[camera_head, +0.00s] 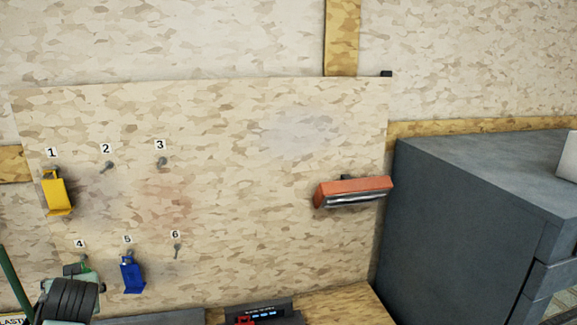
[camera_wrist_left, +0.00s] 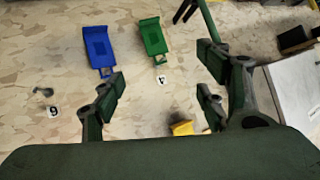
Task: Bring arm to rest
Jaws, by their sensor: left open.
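My left gripper (camera_wrist_left: 161,78) is open in the left wrist view, its two dark green fingers apart with nothing held between them. Beyond the gap, a green padlock-like piece (camera_wrist_left: 152,38) hangs at label 4 on the board, apart from the fingers. A blue piece (camera_wrist_left: 98,45) hangs beside it; in the head view this blue piece (camera_head: 132,274) is at label 5. My left arm covers the lower left of the head view and hides most of the green piece. My right gripper is not in view.
A yellow piece (camera_head: 57,193) hangs at label 1. Hooks 2 (camera_head: 108,166), 3 (camera_head: 162,162) and 6 (camera_head: 177,250) are bare. An orange-red lamp-like fixture (camera_head: 353,190) juts from the board's right side. A grey cabinet (camera_head: 455,225) stands at right. A red item (camera_head: 246,320) lies below.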

